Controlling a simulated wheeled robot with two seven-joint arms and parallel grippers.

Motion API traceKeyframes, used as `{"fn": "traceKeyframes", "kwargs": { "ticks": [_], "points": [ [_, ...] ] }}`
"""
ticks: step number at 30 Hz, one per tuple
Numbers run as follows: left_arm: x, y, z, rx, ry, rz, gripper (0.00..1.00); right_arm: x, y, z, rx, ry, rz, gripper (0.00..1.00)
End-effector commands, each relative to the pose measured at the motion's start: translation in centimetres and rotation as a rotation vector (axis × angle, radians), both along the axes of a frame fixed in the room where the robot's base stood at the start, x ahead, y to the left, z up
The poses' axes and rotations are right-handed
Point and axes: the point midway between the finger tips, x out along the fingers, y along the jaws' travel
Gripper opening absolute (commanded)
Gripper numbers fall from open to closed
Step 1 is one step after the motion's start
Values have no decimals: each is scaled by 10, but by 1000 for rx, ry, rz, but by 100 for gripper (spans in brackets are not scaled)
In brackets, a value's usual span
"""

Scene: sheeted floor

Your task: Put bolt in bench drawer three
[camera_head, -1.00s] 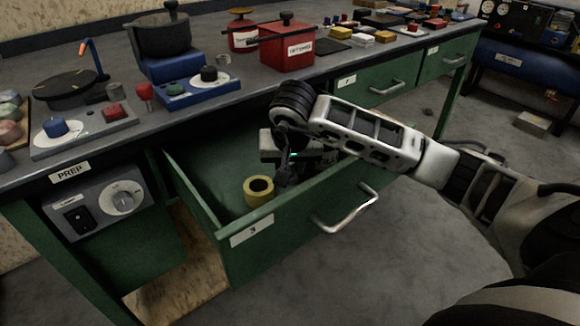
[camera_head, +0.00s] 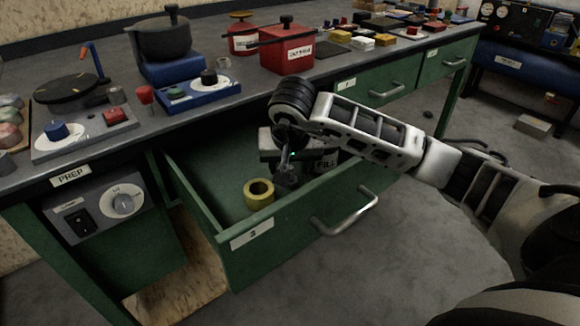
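Bench drawer three (camera_head: 290,232) is pulled open, with a "3" label on its green front. A yellow ring-shaped roll (camera_head: 259,194) lies inside near the front. My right arm comes in from the right, and my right gripper (camera_head: 285,180) points down inside the drawer, just right of the roll. A small dark shape shows at its fingertips; I cannot tell fingers from a held part, or whether they are shut. No bolt can be made out clearly. My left gripper is not in view.
A dark item labelled "FILL" (camera_head: 326,163) sits in the drawer, partly behind my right arm. The drawer's left part is clear. The bench top (camera_head: 245,100) above holds a red pot (camera_head: 287,50) and a blue control box (camera_head: 198,92).

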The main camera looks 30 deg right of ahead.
Motion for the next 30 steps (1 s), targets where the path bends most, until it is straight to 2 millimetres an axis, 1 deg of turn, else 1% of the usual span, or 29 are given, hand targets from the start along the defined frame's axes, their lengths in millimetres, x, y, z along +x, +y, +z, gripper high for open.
{"fn": "traceKeyframes", "kwargs": {
  "ticks": [1, 6, 9, 12, 15, 18, 30],
  "points": [
    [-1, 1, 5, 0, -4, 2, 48, -3, 2, 13, -2, -4, 2, 51],
    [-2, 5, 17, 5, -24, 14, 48, -16, 9, 49, -2, -5, 3, 51],
    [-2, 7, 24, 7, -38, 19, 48, -22, 14, 67, -1, -5, 2, 51],
    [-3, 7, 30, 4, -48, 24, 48, -28, 17, 81, -1, -3, 1, 51],
    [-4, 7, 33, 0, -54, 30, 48, -32, 19, 90, -1, -2, 1, 51],
    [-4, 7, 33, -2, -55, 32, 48, -34, 20, 95, -1, 1, 1, 51],
    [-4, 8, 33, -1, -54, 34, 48, -35, 20, 95, -1, 2, 1, 51]
  ]
}}
